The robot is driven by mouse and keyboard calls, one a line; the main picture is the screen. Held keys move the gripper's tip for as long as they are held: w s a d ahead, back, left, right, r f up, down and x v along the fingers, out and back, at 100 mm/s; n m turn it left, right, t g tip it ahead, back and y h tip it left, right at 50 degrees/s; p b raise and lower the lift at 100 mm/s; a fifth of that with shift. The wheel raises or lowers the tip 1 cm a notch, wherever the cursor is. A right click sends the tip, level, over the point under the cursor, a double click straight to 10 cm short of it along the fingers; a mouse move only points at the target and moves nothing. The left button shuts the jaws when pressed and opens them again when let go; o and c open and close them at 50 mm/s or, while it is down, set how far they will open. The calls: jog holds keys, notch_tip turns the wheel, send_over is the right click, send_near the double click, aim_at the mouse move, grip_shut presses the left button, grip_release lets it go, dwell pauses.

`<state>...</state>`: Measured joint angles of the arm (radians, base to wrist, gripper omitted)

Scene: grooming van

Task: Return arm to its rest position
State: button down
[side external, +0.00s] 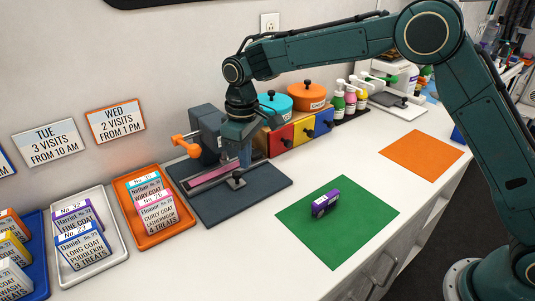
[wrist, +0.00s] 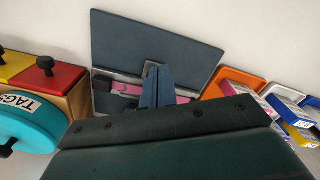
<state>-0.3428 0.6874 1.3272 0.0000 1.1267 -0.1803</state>
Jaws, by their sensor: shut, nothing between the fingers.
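My green arm reaches in from the right in the side view, bent at the elbow. My gripper (side external: 245,156) hangs downward over the dark blue-grey press (side external: 265,181), with its fingers together and nothing held. The press has an orange handle (side external: 185,146) and a pink strip (side external: 212,176) along its bed. In the wrist view my gripper's fingers (wrist: 158,82) overlap the press and its pink strip (wrist: 128,89). Whether the fingertips touch the press cannot be told.
Coloured drawers (side external: 282,138) with teal and orange pots stand just behind my gripper. Card trays, including an orange one (side external: 161,240), lie left. An orange mat (side external: 422,155) lies bare at right.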

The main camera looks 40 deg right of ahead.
jog(key=s+d+r+m+t, duration=0.3)
jog(key=s+d+r, duration=0.9)
jog(key=s+r, duration=0.3)
jog(key=s+d+f+m+t, duration=0.1)
jog(key=s+d, duration=0.2)
jog(key=s, duration=0.6)
jog(key=s+d+f+m+t, duration=0.1)
jog(key=s+d+m, duration=0.1)
jog(key=s, duration=0.8)
jog(key=shift+d+t, duration=0.3)
jog(key=shift+d, duration=0.45)
jog(key=shift+f, duration=0.1)
